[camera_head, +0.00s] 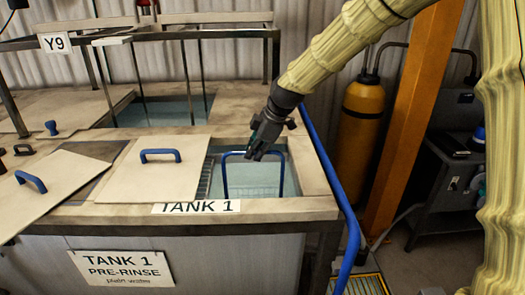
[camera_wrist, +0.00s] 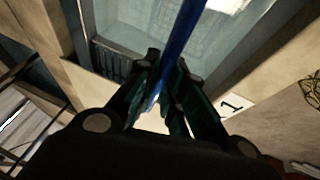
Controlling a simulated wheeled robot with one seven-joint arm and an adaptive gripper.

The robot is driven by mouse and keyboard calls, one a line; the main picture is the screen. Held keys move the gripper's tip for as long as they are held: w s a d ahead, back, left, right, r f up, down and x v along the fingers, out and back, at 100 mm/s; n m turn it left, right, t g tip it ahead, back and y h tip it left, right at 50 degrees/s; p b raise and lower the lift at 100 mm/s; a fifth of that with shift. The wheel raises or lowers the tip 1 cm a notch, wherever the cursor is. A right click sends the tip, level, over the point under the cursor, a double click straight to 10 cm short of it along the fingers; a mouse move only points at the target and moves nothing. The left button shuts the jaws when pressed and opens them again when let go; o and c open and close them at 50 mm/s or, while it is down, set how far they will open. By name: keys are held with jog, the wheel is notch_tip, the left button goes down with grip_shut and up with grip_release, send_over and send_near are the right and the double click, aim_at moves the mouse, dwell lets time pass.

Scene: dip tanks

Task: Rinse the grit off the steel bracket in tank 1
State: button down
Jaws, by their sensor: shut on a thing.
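Tank 1 (camera_head: 308,172) has an open hatch at the right with clear, pale blue water inside. A blue arched handle (camera_head: 225,177) stands up in the opening. My gripper (camera_head: 254,155) is over the opening, shut on the handle's top bar. In the wrist view, the blue bar (camera_wrist: 188,32) runs between the fingers of my gripper (camera_wrist: 161,68). A faint pale grid shows in the water below; I cannot tell whether it is a basket. The steel bracket cannot be made out in either view, nor any grit.
A lid with a blue handle (camera_head: 135,180) lies left of the opening, and another lid (camera_head: 45,190) lies farther left. A second open tank is behind, near the Y9 sign (camera_head: 55,42). A blue hose or rail (camera_head: 348,215) and an orange post (camera_head: 408,120) stand at the right.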

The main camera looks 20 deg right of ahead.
jog(key=shift+w+a, duration=0.25)
jog(key=shift+a, duration=0.6)
jog(key=shift+w+a, duration=0.2)
jog(key=shift+a, duration=0.65)
jog(key=shift+s+d+p, duration=0.15)
jog(key=shift+d+p, duration=0.05)
jog(key=shift+d, duration=0.35)
jog(key=shift+s+d+p, duration=0.15)
jog(key=shift+d, duration=0.4)
jog(key=shift+r, duration=0.15)
notch_tip(320, 180, up, 22)
jog(key=p, duration=1.4)
jog(key=shift+r, duration=0.2)
jog(key=shift+f, duration=0.15)
